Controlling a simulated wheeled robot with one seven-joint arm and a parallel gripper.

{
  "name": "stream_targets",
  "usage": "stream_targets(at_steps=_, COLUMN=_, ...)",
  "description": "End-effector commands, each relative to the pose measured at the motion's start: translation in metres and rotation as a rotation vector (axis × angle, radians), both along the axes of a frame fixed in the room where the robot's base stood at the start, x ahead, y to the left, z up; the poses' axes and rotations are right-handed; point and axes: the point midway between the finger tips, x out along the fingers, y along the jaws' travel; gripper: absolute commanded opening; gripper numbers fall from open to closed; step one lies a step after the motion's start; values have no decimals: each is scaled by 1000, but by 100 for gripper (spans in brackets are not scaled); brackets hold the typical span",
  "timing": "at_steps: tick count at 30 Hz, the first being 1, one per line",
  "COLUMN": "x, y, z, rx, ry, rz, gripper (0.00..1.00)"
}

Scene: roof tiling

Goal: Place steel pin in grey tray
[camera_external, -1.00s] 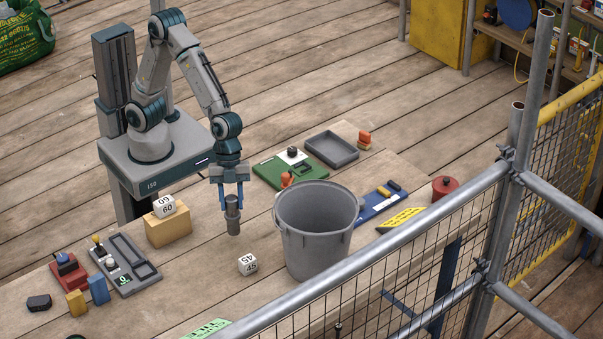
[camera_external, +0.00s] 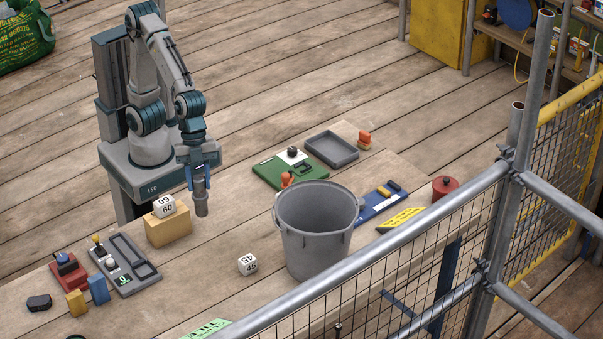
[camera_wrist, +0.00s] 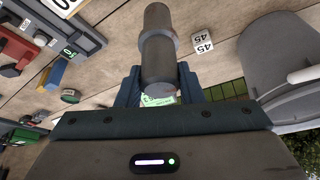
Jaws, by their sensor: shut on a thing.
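The steel pin (camera_external: 201,197) is a grey stepped cylinder, held upright in my gripper (camera_external: 197,182) above the bench, just right of the wooden block. In the wrist view the pin (camera_wrist: 158,55) stands out between the blue jaws of my gripper (camera_wrist: 158,88), which are shut on its near end. The grey tray (camera_external: 331,150) is a shallow, empty rectangular tray at the far end of the bench, beyond the green board. My gripper is well to the left of it and nearer the camera.
A large grey bucket (camera_external: 315,240) stands mid-bench, right of my gripper. A wooden block (camera_external: 168,230) carries a white number cube (camera_external: 165,206). Another number cube (camera_external: 247,263) lies left of the bucket. A green board (camera_external: 270,174) with small parts adjoins the tray.

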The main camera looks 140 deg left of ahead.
Motion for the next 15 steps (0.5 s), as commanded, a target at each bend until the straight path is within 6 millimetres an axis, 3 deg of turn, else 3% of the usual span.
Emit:
stream_targets(at_steps=7, x=29, y=125, z=2, rx=-13, ry=7, rz=351, gripper=0)
stream_targets(at_steps=15, x=19, y=273, z=3, rx=-16, ry=9, rz=748, gripper=0)
